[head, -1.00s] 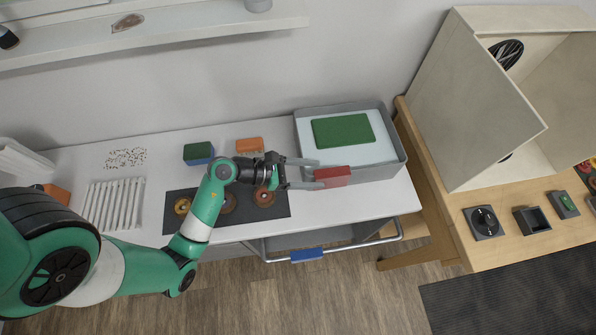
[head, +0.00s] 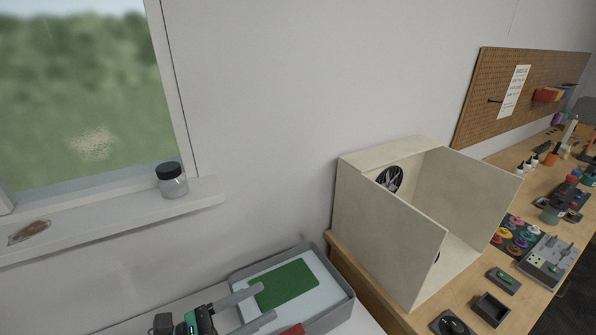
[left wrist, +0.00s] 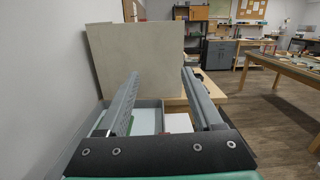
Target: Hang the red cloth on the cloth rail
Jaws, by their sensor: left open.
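A red item (head: 293,329), probably the red cloth, shows at the bottom edge of the head view, by the near side of a grey tub (head: 336,312). Most of it is cut off by the frame. My left gripper (head: 268,301) is open, its two grey fingers apart and pointing right at the tub's near left corner. The red item lies just off the lower fingertip; whether they touch I cannot tell. In the left wrist view the open fingers (left wrist: 160,78) have nothing clearly gripped between them. The cloth rail is out of view now. My right gripper is not in view.
A green pad (head: 286,285) lies on the pale surface inside the tub. A pale open-fronted box (head: 385,235) with a fan stands on the wooden bench to the right. A lidded jar (head: 172,182) stands on the window sill above.

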